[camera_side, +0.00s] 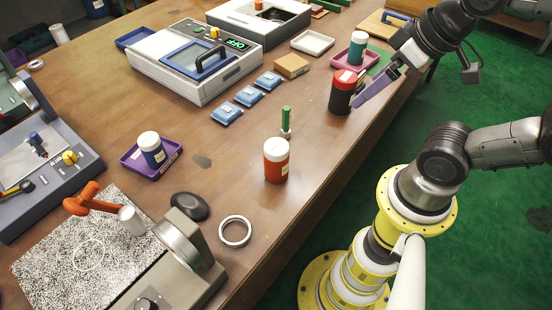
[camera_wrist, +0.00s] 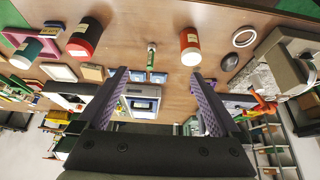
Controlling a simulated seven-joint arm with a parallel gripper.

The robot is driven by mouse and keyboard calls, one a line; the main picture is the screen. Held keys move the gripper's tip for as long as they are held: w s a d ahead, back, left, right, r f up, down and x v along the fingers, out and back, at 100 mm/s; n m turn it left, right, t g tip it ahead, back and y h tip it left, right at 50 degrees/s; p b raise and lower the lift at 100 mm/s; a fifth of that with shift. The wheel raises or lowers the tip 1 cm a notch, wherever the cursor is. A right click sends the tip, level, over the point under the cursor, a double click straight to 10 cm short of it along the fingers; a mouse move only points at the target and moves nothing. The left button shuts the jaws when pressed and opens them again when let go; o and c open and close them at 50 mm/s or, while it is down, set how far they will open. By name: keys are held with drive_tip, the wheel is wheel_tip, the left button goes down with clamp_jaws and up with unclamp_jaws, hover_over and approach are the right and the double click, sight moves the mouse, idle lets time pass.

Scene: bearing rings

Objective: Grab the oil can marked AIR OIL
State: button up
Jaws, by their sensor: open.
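No lettering reading AIR OIL is legible on any can. A black can with a red lid (camera_side: 342,93) stands upright near the table's right edge; the wrist view shows it at upper left (camera_wrist: 85,38). A red can with a white lid (camera_side: 276,161) stands mid-table (camera_wrist: 190,48). A teal can (camera_side: 357,50) stands on a pink tray (camera_side: 374,63), and a blue can (camera_side: 152,151) on a purple tray (camera_side: 133,161). My gripper (camera_side: 368,93) is open and empty, its purple fingers beside the black can in the side view; contact is unclear.
A green-topped small bottle (camera_side: 286,121) stands behind the red can. A metal ring (camera_side: 235,231) lies in front. Several blue pads (camera_side: 248,96), a cardboard box (camera_side: 292,66) and a machine with a blue lid (camera_side: 195,62) occupy the middle. Bare wood surrounds the red can.

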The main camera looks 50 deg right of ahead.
drive_tip(key=n+g, duration=0.6)
drive_tip(key=n, duration=0.9)
hover_over(277, 164)
drive_tip(key=w+d, duration=0.2)
drive_tip(key=f, duration=1.1)
drive_tip(key=shift+s+d+f, duration=0.1)
drive_tip(key=shift+d+f, duration=0.1)
drive_tip(key=shift+f, duration=0.05)
drive_tip(key=shift+s+a+f, duration=0.1)
drive_tip(key=shift+f, duration=0.25)
wheel_tip(277, 164, down, 13)
drive_tip(key=shift+f, duration=0.1)
clamp_jaws()
